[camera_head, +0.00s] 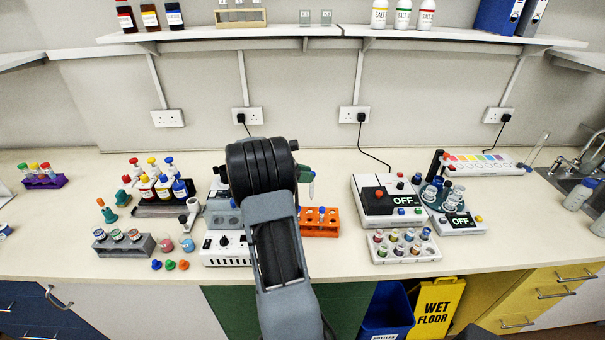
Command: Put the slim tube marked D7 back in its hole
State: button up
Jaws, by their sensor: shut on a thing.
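My gripper (307,174) shows only in part to the right of my dark wrist, which hides the rest of it. It is shut on a slim pale tube (312,188), which hangs roughly upright above the bench. The D7 mark cannot be read at this size. An orange rack (321,232) with several holes stands on the bench below the tube, partly hidden by my arm. The tube is apart from the rack. Which hole is D7's cannot be told.
White devices (223,249) stand behind and left of my arm. A vial tray (404,252) and a dark-topped device (377,200) stand to the right. A grey rack (124,246) and bottles stand left. The front bench strip is mostly clear.

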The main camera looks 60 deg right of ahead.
jog(key=shift+f+b, duration=3.25)
jog(key=shift+f, duration=1.4)
jog(key=shift+f+b, duration=0.25)
jog(key=shift+b, duration=0.1)
jog(key=o, duration=0.8)
jog(key=shift+o, duration=0.2)
